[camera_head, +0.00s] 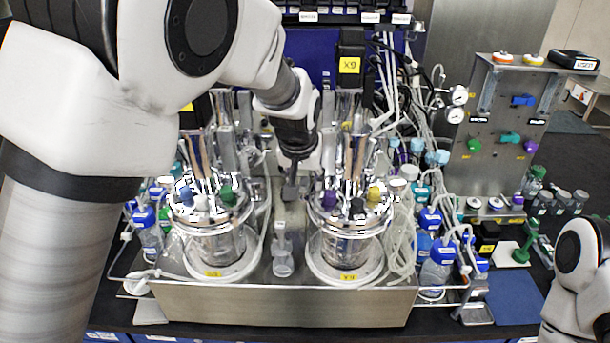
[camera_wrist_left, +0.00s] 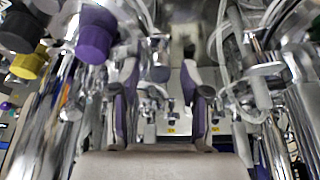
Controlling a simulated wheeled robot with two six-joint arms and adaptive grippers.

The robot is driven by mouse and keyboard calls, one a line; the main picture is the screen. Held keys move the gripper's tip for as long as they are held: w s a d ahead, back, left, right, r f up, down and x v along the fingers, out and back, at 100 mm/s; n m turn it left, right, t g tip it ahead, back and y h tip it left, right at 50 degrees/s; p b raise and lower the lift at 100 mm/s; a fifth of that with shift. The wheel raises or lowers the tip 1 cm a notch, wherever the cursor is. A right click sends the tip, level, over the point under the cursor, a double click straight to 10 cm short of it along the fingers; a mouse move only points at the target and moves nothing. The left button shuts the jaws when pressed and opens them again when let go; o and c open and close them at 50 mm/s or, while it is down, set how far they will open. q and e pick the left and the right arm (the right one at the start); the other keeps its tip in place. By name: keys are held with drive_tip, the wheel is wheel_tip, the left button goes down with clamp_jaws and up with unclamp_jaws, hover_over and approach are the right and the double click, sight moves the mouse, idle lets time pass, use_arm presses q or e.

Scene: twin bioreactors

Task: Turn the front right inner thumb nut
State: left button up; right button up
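The right bioreactor (camera_head: 348,240) stands on the steel base, with purple (camera_head: 329,198), black and yellow caps on its shiny head plate. Its purple cap (camera_wrist_left: 96,36) and yellow cap (camera_wrist_left: 28,64) show at the upper left of the left wrist view. I cannot pick out the front right inner thumb nut among the bright metal fittings. My left gripper (camera_head: 290,188) points down between the two vessels, left of the right head plate. In the left wrist view its two fingers (camera_wrist_left: 160,100) stand apart with nothing held between them. My right gripper is out of view.
The left bioreactor (camera_head: 213,240) stands close on the other side of my left gripper. A small clear cup (camera_head: 283,262) is between the vessels. Tubing (camera_head: 402,245) and blue-capped bottles (camera_head: 437,268) crowd the right side. A steel valve panel (camera_head: 500,130) stands at the back right.

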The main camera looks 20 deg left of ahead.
use_arm(q)
drive_tip(key=shift+s+r, duration=0.25)
drive_tip(key=shift+s, duration=0.25)
clamp_jaws()
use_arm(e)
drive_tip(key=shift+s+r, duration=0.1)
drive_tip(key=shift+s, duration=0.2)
